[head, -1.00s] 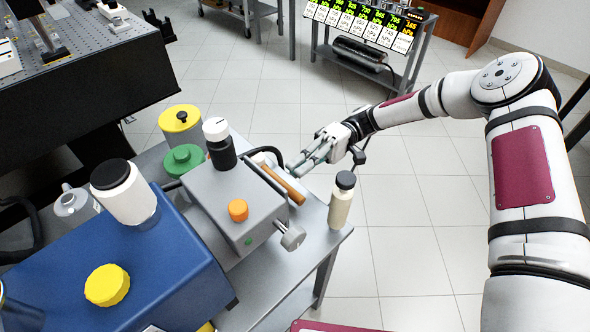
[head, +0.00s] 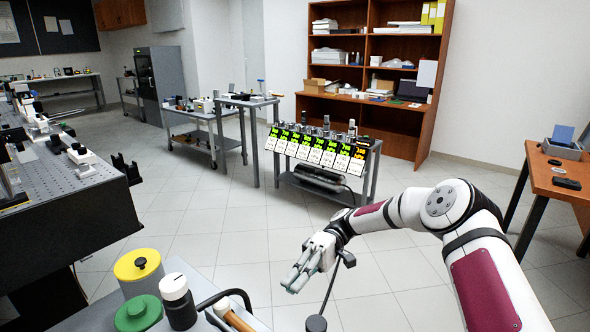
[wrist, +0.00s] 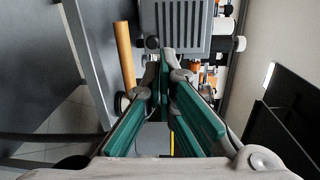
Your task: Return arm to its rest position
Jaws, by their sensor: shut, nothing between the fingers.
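My arm stretches in from the right of the head view, bent at a grey-capped joint. My gripper (head: 297,281) hangs in front of the near table's edge, with its fingers close together and nothing visible between them. In the wrist view my gripper (wrist: 166,75) shows its green finger pads converging toward the tips. The wooden hammer-like handle (head: 238,322) is left of the gripper in the head view, apart from it. A similar wooden bar (wrist: 125,55) shows left of the fingers in the wrist view. My gripper holds nothing.
A yellow-lidded container (head: 138,265), a green-lidded one (head: 138,314) and a black bottle with a white cap (head: 178,300) stand at lower left. A cart with lit pressure displays (head: 315,150) stands beyond. Open tiled floor (head: 225,215) lies between.

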